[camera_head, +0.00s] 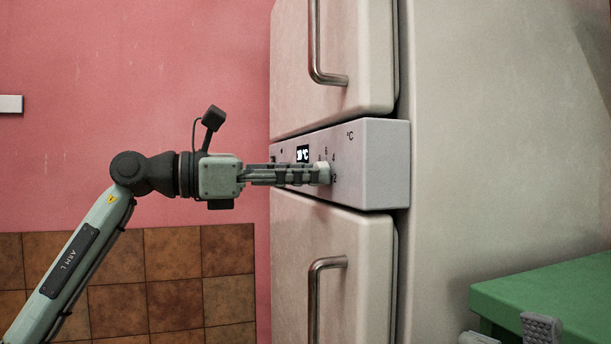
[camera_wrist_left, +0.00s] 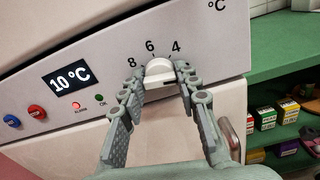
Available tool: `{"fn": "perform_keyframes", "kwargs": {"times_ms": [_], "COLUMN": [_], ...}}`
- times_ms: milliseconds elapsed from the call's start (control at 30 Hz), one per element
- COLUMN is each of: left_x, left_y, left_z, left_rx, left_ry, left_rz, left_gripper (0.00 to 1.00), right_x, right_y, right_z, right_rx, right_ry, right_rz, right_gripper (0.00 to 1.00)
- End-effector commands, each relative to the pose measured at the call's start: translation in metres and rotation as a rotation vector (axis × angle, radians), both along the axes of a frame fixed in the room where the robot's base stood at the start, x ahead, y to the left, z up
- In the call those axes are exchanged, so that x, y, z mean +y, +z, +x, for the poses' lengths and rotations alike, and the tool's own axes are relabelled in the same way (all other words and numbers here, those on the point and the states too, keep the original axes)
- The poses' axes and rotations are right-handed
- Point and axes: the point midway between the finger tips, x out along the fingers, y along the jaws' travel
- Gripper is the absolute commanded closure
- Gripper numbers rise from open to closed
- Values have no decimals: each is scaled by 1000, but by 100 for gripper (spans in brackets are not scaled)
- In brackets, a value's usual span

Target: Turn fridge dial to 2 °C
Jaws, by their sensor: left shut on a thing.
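The fridge dial (camera_wrist_left: 159,71) is a white knob on the fridge's pale control panel (camera_head: 375,165). My left gripper (camera_wrist_left: 160,84) is shut on the dial, one finger on each side; the head view also shows this gripper (camera_head: 322,173) reaching in from the left. The marks 8, 6 and 4 show around the dial in the wrist view, and 6, 4 and 2 in the head view. I cannot tell which mark the dial points to. The display (camera_wrist_left: 67,77) reads 10 °C. My right gripper (camera_head: 510,335) is partly in view at the bottom right, its fingers apart and empty.
A red lamp (camera_wrist_left: 76,106) and a green lamp (camera_wrist_left: 99,98) sit right of the red and blue buttons. Metal door handles (camera_head: 318,50) (camera_head: 316,300) stick out above and below the panel. A green shelf (camera_head: 560,295) stands at the right, with small boxes (camera_wrist_left: 266,118).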

Motion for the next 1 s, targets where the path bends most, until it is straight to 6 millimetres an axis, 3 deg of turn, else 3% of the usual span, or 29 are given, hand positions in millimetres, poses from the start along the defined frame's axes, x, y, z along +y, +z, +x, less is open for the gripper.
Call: {"fn": "perform_keyframes", "kwargs": {"times_ms": [667,700,833,1000], "left_x": [0,0,0,0], "left_y": [0,0,0,0], "left_z": [0,0,0,0], "left_rx": [-57,-57,-56,-56], "left_ry": [0,0,0,0], "left_rz": [19,19,19,18], "left_gripper": [97,64,48,47], "right_x": [1,1,0,0], "right_y": [1,1,1,1], "right_z": [-1,-1,-1,-1], "right_rx": [-7,-7,-7,-7], "right_ry": [2,2,1,-1], "right_rz": [-13,-12,-11,-5], "right_gripper": [60,60,60,60]}}
